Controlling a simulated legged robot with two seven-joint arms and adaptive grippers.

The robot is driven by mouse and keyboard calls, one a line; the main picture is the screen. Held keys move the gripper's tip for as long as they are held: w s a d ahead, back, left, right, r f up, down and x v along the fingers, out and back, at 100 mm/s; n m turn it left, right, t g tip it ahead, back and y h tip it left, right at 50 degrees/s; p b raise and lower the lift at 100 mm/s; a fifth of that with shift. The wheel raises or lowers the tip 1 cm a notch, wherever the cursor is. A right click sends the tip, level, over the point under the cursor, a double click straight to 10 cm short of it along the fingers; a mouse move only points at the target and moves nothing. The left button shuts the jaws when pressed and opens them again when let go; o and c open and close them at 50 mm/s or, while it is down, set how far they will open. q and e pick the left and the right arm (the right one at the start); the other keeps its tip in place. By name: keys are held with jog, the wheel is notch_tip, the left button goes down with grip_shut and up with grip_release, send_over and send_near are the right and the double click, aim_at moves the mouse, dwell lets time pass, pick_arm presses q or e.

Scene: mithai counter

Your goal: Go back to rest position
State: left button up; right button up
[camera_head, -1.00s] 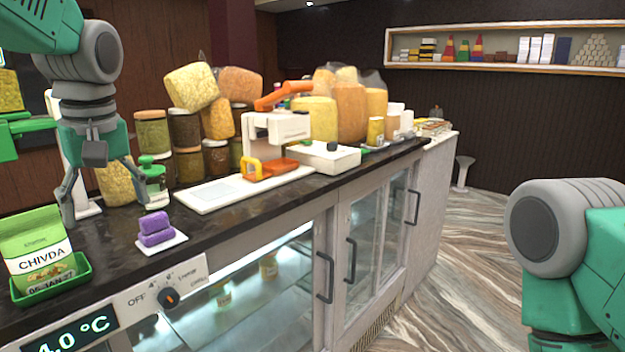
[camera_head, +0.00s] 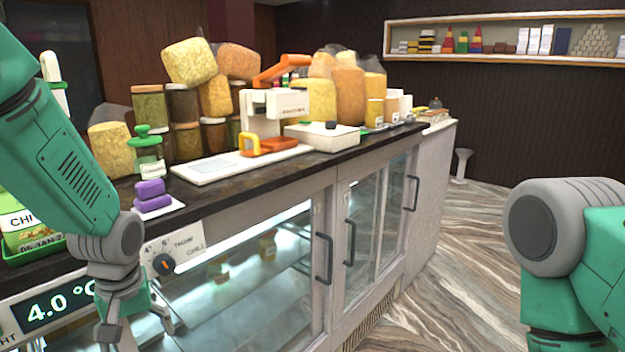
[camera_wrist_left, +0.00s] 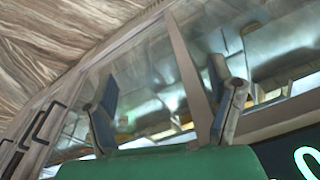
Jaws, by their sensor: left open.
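My left gripper (camera_head: 140,325) hangs low in front of the counter, beside the temperature display. It is open and empty. In the left wrist view its two fingers (camera_wrist_left: 165,105) stand apart, with the glass front of the cabinet (camera_wrist_left: 150,75) beyond them. My right arm shows at the right edge of the head view, but its gripper is out of view. The green chivda packet in its green tray (camera_head: 30,240) is partly hidden behind my left arm.
The dark countertop (camera_head: 215,190) carries a green-lidded jar (camera_head: 147,155), a white and orange machine (camera_head: 272,120), and several jars and snack bags. The cabinet's door handles (camera_head: 325,265) stick out. The marbled floor (camera_head: 430,270) at the right is clear.

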pick_arm(q)
jog(key=s+f+m+b, duration=0.15)
jog(key=s+f, duration=0.35)
jog(key=f, duration=0.5)
jog(key=s+f+m+b, duration=0.1)
jog(key=s+f+b, duration=0.3)
jog(key=f, duration=0.6)
jog(key=s+d+f+m+h+b, duration=0.1)
jog(key=s+f+m+b, duration=0.3)
jog(key=s+f, duration=1)
jog(key=s+b, duration=0.1)
jog(key=s, duration=0.2)
jog(key=shift+s+d+f, duration=0.15)
jog(key=shift+s+d, duration=0.1)
jog(key=shift+s, duration=0.15)
